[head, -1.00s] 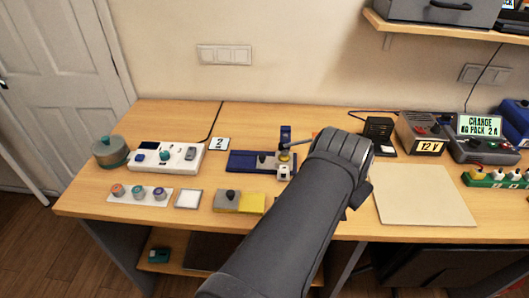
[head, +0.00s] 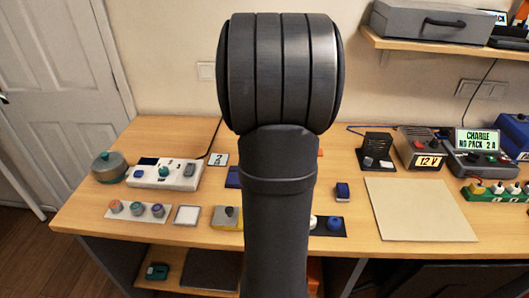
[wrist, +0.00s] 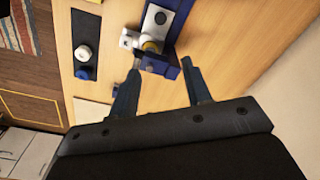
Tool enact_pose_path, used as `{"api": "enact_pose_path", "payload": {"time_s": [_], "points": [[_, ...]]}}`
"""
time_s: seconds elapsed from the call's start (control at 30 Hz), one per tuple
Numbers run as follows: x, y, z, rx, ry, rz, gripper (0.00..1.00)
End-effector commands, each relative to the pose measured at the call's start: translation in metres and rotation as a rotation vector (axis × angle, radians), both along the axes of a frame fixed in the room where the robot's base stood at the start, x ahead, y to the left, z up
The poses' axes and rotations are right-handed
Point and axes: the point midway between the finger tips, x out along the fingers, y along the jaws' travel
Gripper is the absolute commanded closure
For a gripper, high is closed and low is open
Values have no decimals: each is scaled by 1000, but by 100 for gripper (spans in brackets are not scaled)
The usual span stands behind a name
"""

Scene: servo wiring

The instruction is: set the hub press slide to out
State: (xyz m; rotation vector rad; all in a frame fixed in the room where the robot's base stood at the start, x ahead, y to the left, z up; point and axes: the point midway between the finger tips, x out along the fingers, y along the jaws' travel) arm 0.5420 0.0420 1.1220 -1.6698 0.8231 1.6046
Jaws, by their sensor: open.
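The hub press, a blue base with a dark round knob, a white block and a brass-coloured piece, shows in the wrist view (wrist: 170,48). In the head view my arm hides most of it; only a blue end of the press (head: 232,178) shows left of the arm. My gripper (wrist: 161,64) is open, its two fingers apart with nothing seen held. The fingertips are close to the white block and the blue base's near end; I cannot tell whether they touch. I cannot tell the slide's position.
A dark plate with a white and a blue knob (wrist: 86,50) lies left of the press in the wrist view. In the head view, a grey-and-yellow block (head: 226,217), a blue block (head: 342,191) and a beige mat (head: 420,215) flank my arm.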

Motion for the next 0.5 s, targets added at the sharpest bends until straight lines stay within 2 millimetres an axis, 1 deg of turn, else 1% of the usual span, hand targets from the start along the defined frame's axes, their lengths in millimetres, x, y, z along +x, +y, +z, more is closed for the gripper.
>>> {"api": "enact_pose_path", "payload": {"time_s": [0.03,0.1,0.27,0.37,0.5], "points": [[3,10,-3,-4,21,9,56],[3,18,-6,-8,39,14,56],[4,20,-16,-10,50,14,56],[3,20,-31,-10,50,14,56],[3,20,-61,-10,51,14,56]]}}
